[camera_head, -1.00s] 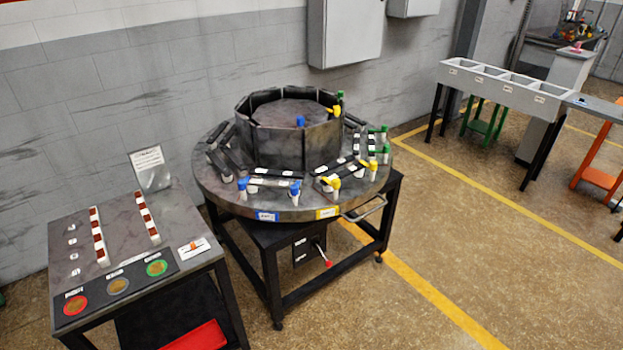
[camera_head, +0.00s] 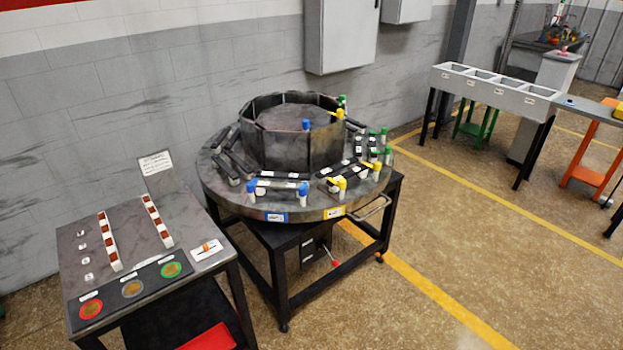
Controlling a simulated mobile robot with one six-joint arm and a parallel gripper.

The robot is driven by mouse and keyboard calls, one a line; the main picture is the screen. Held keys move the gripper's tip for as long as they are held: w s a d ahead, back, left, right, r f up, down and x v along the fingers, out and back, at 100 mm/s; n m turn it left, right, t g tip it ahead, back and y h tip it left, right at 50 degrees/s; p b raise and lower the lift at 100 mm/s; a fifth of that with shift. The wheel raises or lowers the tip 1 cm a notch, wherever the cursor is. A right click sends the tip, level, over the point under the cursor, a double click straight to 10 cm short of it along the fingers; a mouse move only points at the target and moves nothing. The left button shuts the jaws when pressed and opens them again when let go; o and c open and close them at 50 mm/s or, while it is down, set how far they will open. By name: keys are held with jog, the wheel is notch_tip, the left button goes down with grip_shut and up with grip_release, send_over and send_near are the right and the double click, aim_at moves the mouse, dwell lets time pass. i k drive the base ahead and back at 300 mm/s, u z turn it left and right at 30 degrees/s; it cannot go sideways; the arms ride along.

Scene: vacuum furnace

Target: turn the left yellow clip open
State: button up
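The round dark furnace table (camera_head: 232,198) stands in the middle of the head view. Near its front right edge are two yellow-topped clips on white posts. The left yellow clip (camera_head: 341,183) is nearer, just above the yellow label (camera_head: 334,212); its yellow handle seems to point left. The right yellow clip (camera_head: 377,166) is further back along the rim. A dark bar (camera_head: 343,171) with white labels lies between them. The clips are small here, so their exact turn is hard to tell. My gripper is not in view.
Blue clips (camera_head: 303,189) stand left of the yellow ones, green clips (camera_head: 388,152) to the right. A side table (camera_head: 185,215) with coloured buttons stands at the left front. A handle (camera_head: 373,207) sticks out at the table's right. The floor (camera_head: 470,250) at right is open.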

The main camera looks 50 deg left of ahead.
aim_at(341, 184)
jog(key=u, duration=0.6)
jog(key=k, duration=0.25)
jog(key=u, duration=2.3)
jog(key=k, duration=0.65)
jog(key=z, duration=0.25)
jog(key=i, duration=0.55)
jog(key=z, duration=0.05)
